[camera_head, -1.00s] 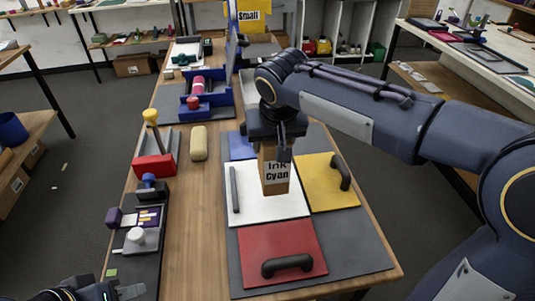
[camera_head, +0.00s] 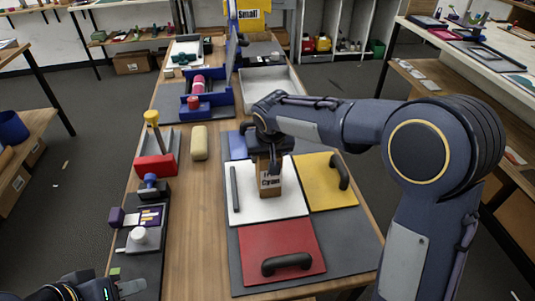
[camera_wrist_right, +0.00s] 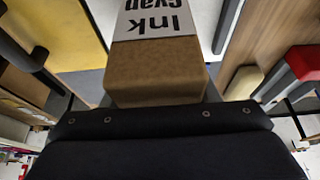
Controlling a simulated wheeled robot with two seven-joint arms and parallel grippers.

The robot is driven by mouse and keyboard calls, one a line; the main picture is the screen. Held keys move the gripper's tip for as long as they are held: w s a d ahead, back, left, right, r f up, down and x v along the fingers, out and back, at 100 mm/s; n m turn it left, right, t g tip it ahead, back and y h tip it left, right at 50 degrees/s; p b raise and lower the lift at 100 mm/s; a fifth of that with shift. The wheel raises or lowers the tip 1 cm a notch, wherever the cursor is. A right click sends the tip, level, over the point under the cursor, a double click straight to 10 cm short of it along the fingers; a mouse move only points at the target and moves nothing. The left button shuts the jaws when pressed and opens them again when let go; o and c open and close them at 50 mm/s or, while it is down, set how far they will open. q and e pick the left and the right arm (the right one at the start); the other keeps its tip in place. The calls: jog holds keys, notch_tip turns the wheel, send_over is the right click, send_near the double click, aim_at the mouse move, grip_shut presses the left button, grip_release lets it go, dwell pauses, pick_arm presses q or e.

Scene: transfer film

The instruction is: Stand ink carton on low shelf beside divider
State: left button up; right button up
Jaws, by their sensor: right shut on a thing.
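The ink carton (camera_head: 270,184) is a brown box with a white label reading "Ink Cyan". My right gripper (camera_head: 268,163) is shut on its upper part and holds it upright over the white board. I cannot tell whether its base touches the board. In the right wrist view the carton (camera_wrist_right: 155,70) sticks out from the gripper, its label partly cut off. My left gripper (camera_head: 128,288) is at the bottom left corner, partly out of view, away from the carton. I cannot pick out the divider for certain; a low shelf (camera_head: 428,88) shows under the right table.
A white tray (camera_head: 288,100) is behind. A blue fixture (camera_head: 215,97) and a red block (camera_head: 153,166) stand left. Bare wood (camera_head: 198,215) runs between.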

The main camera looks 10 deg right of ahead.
jog(key=shift+f, duration=0.15)
jog(key=o, duration=1.4)
jog(key=shift+o, duration=0.2)
jog(key=v, duration=1.2)
jog(key=shift+s+b, duration=0.1)
jog(key=shift+b, duration=0.25)
